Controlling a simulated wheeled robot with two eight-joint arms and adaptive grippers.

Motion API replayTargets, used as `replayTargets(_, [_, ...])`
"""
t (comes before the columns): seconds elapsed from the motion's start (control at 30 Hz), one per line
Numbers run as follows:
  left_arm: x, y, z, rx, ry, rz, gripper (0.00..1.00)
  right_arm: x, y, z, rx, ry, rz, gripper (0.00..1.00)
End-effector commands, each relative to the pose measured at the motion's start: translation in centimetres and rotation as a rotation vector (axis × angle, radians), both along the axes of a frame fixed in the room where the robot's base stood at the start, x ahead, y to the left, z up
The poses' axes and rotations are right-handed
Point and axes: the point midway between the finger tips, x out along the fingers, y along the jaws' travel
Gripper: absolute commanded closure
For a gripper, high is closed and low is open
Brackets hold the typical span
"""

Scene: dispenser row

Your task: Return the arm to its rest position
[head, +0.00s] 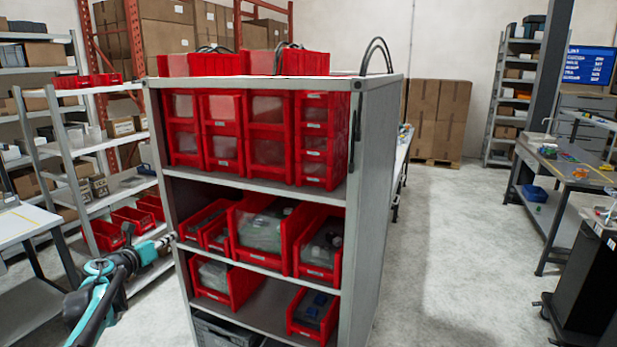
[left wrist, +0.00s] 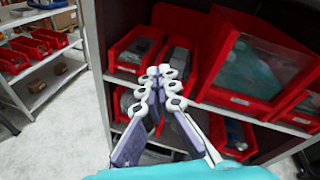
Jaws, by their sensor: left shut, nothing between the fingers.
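My left gripper (head: 168,240) reaches in from the left in the head view, at the left front edge of the grey shelf unit (head: 375,190). In the left wrist view the gripper (left wrist: 165,72) is shut and empty, its fingers together in front of small red bins. A red bin (left wrist: 135,50) with grey contents shows behind the fingertips. From these frames I cannot tell whether the fingers touch a bin. My right gripper is not in view.
Red dispensers with clear fronts (head: 268,142) fill the top shelf, and open red bins (head: 260,232) stand below. White shelving (head: 90,150) stands to the left. A workbench (head: 565,165) is at the right. The floor (head: 440,240) right of the unit is clear.

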Motion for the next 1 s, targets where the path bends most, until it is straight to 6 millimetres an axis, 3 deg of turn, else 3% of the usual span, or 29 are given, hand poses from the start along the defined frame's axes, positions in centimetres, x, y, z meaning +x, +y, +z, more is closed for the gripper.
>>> replayTargets(0.03, [-0.7,-1.5,2.8,-0.101,-0.045,0.05,1.0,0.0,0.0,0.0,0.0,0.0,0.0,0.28])
replayTargets(0.1, [-2.1,-2.8,6.6,-0.287,-0.109,0.141,1.0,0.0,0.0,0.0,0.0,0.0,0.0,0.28])
replayTargets(0.2, [-5.2,-4.1,10.4,-0.593,-0.18,0.282,1.0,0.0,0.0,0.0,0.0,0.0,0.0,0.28])
replayTargets(0.3, [-9.3,-4.8,11.5,-0.912,-0.21,0.424,1.0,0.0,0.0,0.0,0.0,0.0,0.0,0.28])
replayTargets(0.37, [-12.1,-5.3,10.9,-1.105,-0.209,0.512,1.0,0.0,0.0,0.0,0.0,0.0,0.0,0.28])
replayTargets(0.47, [-17.1,-6.5,7.9,-1.422,-0.17,0.669,1.0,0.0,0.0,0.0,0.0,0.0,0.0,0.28])
replayTargets(0.7, [-29.8,-13.0,-4.6,-2.04,0.076,1.093,1.0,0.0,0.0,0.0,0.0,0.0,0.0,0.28])
replayTargets(0.83, [-35.6,-17.3,-10.5,-2.226,0.239,1.309,1.0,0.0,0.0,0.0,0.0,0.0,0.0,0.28])
replayTargets(1.0, [-40.7,-21.4,-15.0,-2.336,0.402,1.508,1.0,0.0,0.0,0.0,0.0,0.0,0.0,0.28])
